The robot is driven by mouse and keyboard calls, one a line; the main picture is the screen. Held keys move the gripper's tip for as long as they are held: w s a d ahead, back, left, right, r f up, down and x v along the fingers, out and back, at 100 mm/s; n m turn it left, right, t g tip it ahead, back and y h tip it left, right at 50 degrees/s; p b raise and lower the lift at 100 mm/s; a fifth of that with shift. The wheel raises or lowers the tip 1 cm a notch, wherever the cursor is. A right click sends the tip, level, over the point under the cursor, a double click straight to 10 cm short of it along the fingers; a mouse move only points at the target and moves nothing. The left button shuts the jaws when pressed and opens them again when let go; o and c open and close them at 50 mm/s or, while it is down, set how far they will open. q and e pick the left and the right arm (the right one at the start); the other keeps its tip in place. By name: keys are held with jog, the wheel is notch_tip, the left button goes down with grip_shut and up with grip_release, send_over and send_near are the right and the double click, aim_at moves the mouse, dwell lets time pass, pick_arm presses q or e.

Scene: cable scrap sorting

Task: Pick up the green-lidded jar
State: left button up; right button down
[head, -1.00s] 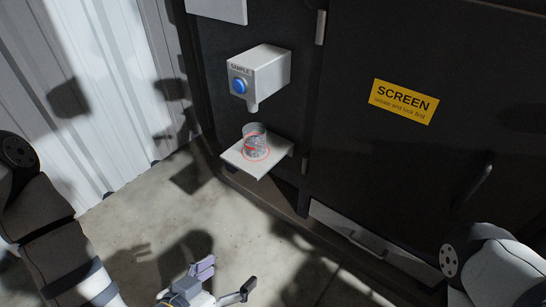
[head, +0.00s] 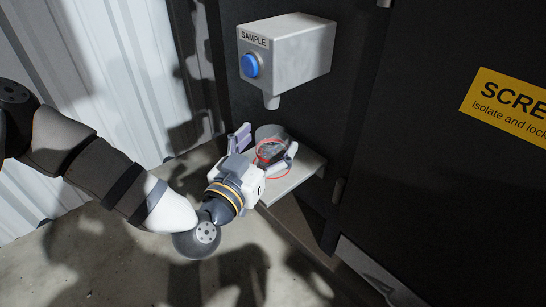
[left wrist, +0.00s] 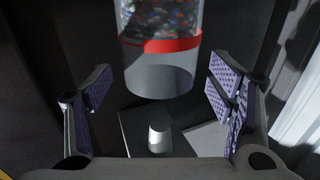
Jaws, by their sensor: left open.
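A clear jar (head: 270,133) with a red band stands on a small shelf under the sample box in the head view. No green lid shows on it. My left gripper (head: 264,148) is open at the jar, its fingers on either side and partly hiding it. In the left wrist view the jar (left wrist: 163,78) appears between and beyond the open fingers of the left gripper (left wrist: 160,98), with mixed scrap bits on one side of its red band. A gap shows between each finger and the jar. My right gripper is out of view.
The pale shelf (head: 296,178) juts from a dark cabinet (head: 420,160). Above it hangs the grey sample box (head: 300,52) with a blue button (head: 249,65) and a spout (head: 271,101) over the jar. A corrugated wall (head: 110,85) stands at left.

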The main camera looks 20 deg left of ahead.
pick_arm(q)
jog(key=shift+w+d+f, duration=0.15)
jog(key=shift+w+f, duration=0.15)
jog(key=shift+w, duration=0.5)
jog(key=shift+w+d+r, duration=0.1)
jog(key=shift+w+r, duration=0.1)
jog(key=shift+w, duration=0.15)
jog(key=shift+r, duration=0.1)
jog(key=c, duration=1.6)
